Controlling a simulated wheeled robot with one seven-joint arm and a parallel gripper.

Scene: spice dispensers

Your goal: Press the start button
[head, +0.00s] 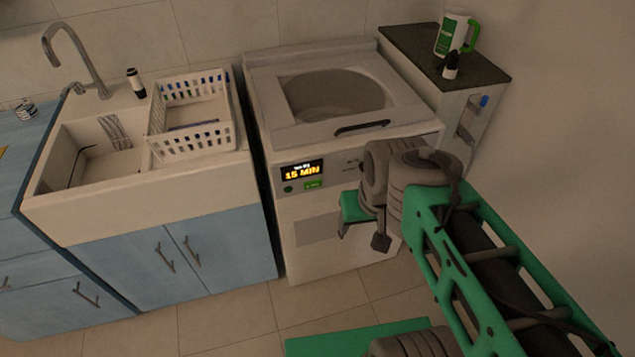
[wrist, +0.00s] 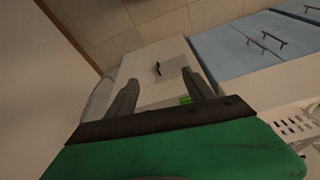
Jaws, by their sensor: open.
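The white top-loading washer (head: 300,235) stands in the middle of the head view, its lid window on top. Its front panel has a lit display (head: 302,170) reading "15 MIN". A small lit green button (head: 313,184) sits below the display, its label too small to read; a dark green round spot (head: 288,188) is to its left. My gripper (head: 361,238) is in front of the washer's right side, right of and lower than the button in the picture. In the wrist view my gripper (wrist: 161,76) has its fingers apart with nothing between them; a green patch (wrist: 186,100) shows beside one finger.
A sink (head: 85,165) with a white basket (head: 190,140) on it stands left of the washer, over a blue cabinet (head: 165,250). A dark-topped side cabinet (head: 420,50) holds a green-and-white mug (head: 452,35) and a small bottle (head: 450,67). The floor before the sink is clear.

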